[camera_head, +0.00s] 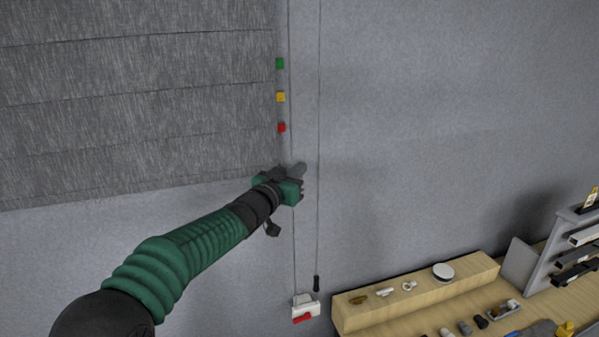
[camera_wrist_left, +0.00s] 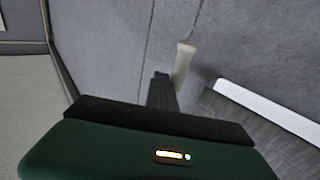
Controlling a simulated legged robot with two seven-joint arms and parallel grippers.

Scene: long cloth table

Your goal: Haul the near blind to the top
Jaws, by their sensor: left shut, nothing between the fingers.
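The grey blind (camera_head: 140,95) hangs at the upper left in the head view, its lower edge slanting just above my left arm. Two thin cords hang right of it. One cord (camera_head: 318,120) ends in a dark tassel (camera_head: 316,283); the other runs down to a white and red fitting (camera_head: 305,307). My left gripper (camera_head: 299,171) is shut and empty at the blind's lower right corner, close to the nearer cord. In the left wrist view, a pale knob (camera_wrist_left: 183,62) on a cord stands beside the dark fingers (camera_wrist_left: 162,88); contact is unclear. My right gripper is out of view.
Green (camera_head: 280,63), yellow (camera_head: 281,97) and red (camera_head: 281,128) markers line the blind's right edge. A wooden ledge (camera_head: 420,296) with small items and a grey rack (camera_head: 570,235) stand at lower right. The wall between is clear.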

